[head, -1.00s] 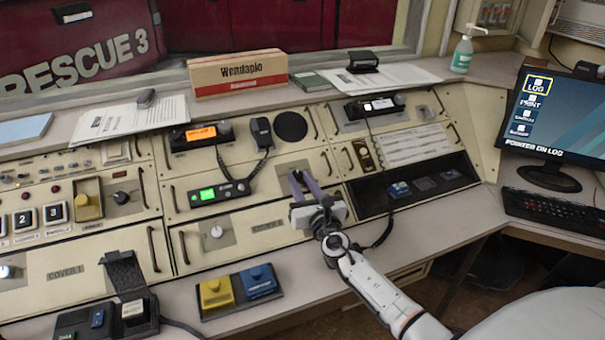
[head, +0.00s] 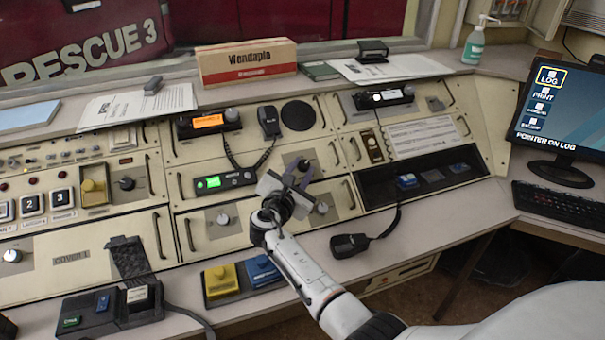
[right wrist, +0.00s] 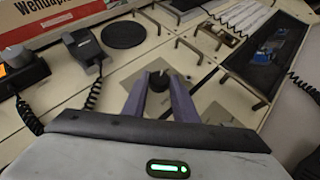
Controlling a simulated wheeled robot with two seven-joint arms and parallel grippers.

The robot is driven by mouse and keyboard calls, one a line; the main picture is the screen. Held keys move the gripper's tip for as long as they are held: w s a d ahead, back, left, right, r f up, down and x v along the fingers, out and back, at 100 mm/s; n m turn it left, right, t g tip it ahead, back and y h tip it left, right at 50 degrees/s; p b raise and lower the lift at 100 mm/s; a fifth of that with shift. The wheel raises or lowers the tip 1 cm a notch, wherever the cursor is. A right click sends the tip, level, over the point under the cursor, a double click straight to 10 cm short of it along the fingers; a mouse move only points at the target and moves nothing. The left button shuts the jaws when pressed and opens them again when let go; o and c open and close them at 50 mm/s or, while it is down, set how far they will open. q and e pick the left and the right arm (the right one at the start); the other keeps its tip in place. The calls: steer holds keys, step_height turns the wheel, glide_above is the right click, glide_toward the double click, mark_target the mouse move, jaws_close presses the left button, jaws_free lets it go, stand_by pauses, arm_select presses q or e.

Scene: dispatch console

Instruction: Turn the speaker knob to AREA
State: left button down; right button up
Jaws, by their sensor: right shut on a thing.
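My right gripper (head: 297,172) is at the console's middle panel, its two purple-grey fingers on either side of a black knob (head: 303,164). In the right wrist view the knob (right wrist: 158,81) sits between the fingertips, and the gripper is shut on it. The knob stands on a light square plate; its lettering and pointer cannot be read, so I cannot tell its setting. Other knobs show: a pale one (head: 222,219) at lower left, another (head: 322,208) beside my wrist, and a black one (head: 126,183) farther left. My left gripper is out of view.
A round black speaker grille (head: 298,115) and a corded handset (head: 269,121) are above the gripper. A hand microphone (head: 349,244) lies on the front ledge beside my forearm. Metal handles (head: 348,193) stick out around the panels. A yellow switch block (head: 221,279) stands in front.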

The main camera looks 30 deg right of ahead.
steer(key=shift+m+g, duration=0.3)
steer(key=o, duration=1)
steer(key=shift+o, duration=0.2)
steer(key=v, duration=1)
steer(key=shift+a, duration=0.15)
steer(key=shift+s, duration=0.1)
